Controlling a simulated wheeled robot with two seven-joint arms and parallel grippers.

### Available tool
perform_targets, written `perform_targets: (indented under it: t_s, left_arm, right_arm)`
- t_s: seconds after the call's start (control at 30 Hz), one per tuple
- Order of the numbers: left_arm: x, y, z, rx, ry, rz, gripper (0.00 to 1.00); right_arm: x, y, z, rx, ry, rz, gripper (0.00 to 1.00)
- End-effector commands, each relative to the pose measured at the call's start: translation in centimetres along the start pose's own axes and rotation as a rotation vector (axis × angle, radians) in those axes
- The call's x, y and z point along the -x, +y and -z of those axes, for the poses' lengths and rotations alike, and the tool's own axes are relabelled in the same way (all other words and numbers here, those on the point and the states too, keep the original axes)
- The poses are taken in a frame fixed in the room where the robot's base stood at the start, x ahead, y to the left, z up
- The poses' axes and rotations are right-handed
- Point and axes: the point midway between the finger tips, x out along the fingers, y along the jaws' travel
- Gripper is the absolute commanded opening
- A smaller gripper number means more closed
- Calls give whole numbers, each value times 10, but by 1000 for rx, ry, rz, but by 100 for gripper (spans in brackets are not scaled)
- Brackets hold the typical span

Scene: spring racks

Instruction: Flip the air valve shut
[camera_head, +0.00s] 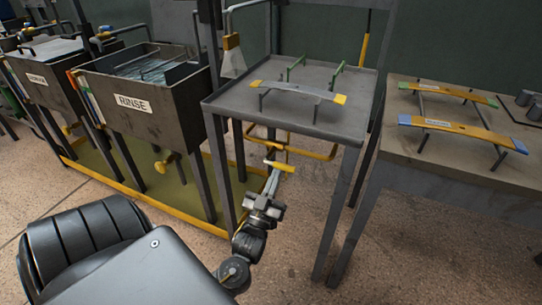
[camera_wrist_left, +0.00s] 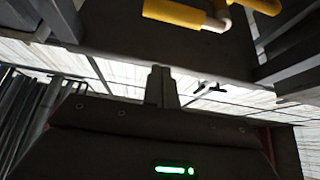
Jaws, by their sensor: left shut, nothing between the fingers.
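A short yellow lever (camera_head: 280,167), which looks like the air valve's handle, shows below the grey stand's top, just beyond my left gripper's fingertips. In the left wrist view, a yellow handle (camera_wrist_left: 174,13) on a pale metal stem (camera_wrist_left: 218,18) is at the top edge, above the fingers. My left gripper (camera_head: 271,183) is shut and empty, pointing up toward the lever. Its closed fingers also show in the left wrist view (camera_wrist_left: 160,82). I cannot tell whether the fingertips touch the lever. The valve body is mostly hidden. My right gripper is not in view.
The grey stand (camera_head: 225,101) carries a spring rack (camera_head: 295,91), with a yellow pipe (camera_head: 318,155) beneath. The RINSE tank (camera_head: 190,112) stands left, with another yellow valve handle (camera_head: 166,162) below. A bench (camera_head: 400,150) with spring racks (camera_head: 460,132) is at the right. Stand legs flank the gripper.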

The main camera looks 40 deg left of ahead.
Motion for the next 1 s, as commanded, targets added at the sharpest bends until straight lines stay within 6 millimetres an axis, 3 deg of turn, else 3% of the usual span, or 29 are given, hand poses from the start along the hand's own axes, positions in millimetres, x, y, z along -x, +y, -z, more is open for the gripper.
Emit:
perform_targets:
  t_s: [0.1,0.27,0.3,0.5,1.0]
  left_arm:
    - [-28,0,2,0,5,0,0]
    - [-57,0,0,-2,2,0,0]
    - [-49,0,-12,-2,-4,0,0]
    - [-42,0,-32,-1,-3,1,0]
    - [-39,0,-38,0,-1,0,0]
  right_arm:
    - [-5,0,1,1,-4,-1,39]
    - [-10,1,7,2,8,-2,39]
    - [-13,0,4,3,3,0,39]
    - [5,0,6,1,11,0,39]
    - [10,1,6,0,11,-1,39]
